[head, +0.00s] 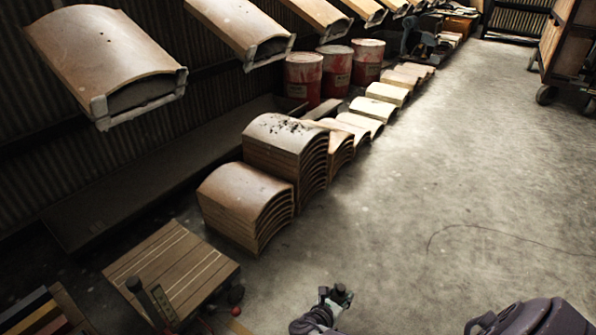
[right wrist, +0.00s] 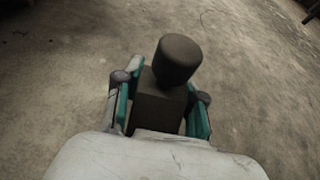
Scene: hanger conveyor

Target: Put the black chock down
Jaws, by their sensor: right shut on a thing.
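The black chock (right wrist: 160,108) shows in the right wrist view as a dark block with a short round cylinder at its far end. My right gripper (right wrist: 158,98) is shut on it, with a teal-padded finger on each side of the block. Bare concrete floor shows beyond the chock; I cannot tell how high it is held. In the head view my right gripper (head: 335,294) is at the bottom centre, small and dark, over the floor. The chock cannot be told apart there. My left gripper is not in view.
Stacks of curved wooden panels (head: 245,205) line the floor, with red drums (head: 304,80) behind. Curved panels (head: 105,60) hang overhead. A wheeled cart (head: 567,45) stands upper right. The floor (head: 450,170) is open.

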